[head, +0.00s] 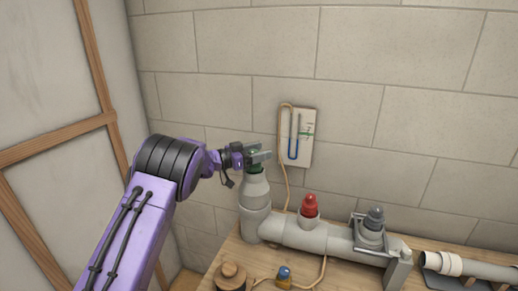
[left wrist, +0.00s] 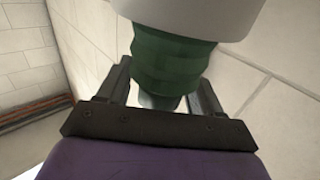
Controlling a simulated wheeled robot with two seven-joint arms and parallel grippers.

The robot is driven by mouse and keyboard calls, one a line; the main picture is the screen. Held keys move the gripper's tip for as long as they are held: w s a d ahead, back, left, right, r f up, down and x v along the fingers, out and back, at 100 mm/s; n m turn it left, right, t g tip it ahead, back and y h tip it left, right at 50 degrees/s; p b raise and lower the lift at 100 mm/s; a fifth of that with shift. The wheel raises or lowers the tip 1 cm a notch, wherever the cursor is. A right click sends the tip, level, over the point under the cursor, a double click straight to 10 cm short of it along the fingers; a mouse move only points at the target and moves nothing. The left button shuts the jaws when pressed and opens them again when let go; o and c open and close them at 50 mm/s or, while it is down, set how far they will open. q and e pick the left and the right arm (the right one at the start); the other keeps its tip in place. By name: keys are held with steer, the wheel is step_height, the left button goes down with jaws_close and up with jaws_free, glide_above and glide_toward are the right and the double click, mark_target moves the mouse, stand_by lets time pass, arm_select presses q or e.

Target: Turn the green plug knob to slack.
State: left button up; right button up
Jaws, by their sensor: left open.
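The green plug knob (head: 254,168) sits on top of the upright grey pipe (head: 254,196) at the left end of the pipe run. My left gripper (head: 260,154) is at the knob and partly hides it in the head view. In the left wrist view the ribbed green knob (left wrist: 168,62) shows between the two dark fingers of the gripper (left wrist: 163,90), which are open on either side of it. I cannot tell whether either finger touches it. My right gripper is not in view.
A gauge panel (head: 305,125) with a blue U-tube hangs on the tiled wall behind. A red knob (head: 310,204) and a grey knob (head: 375,218) stand along the pipe to the right. A wooden spool (head: 231,275) and a small blue-topped item (head: 284,274) are on the bench.

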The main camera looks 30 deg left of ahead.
arm_select(q)
steer(key=shift+s, duration=0.1)
steer(key=c, duration=1)
